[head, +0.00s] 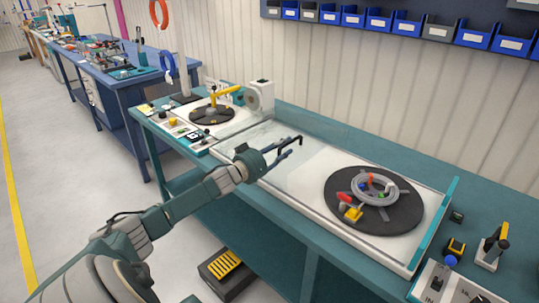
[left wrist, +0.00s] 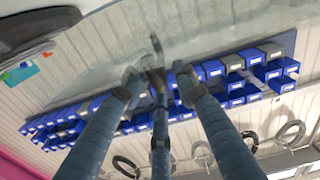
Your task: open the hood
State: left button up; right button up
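The hood (head: 262,131) is a clear, faintly tinted pane over the long white machine on the bench. Its outline is hard to make out. A thin dark bar (head: 290,140), perhaps its handle, shows beside my left fingers. My left gripper (head: 286,151) reaches in from the left with its fingers apart, close to the pane. I cannot tell whether it touches. In the left wrist view, the spread fingers (left wrist: 155,88) point toward the clear hood (left wrist: 85,65), with dark shapes or reflections near the tips. No held object shows. My right gripper is out of view.
Another disc (head: 211,114) with a yellow arm is at the left. Blue bins (head: 352,19) hang on the wall. A black-and-yellow step (head: 225,268) stands on the floor.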

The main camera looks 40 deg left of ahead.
pick_arm(q)
jog(key=s, duration=0.7)
jog(key=shift+s, duration=0.2)
dwell(0.4)
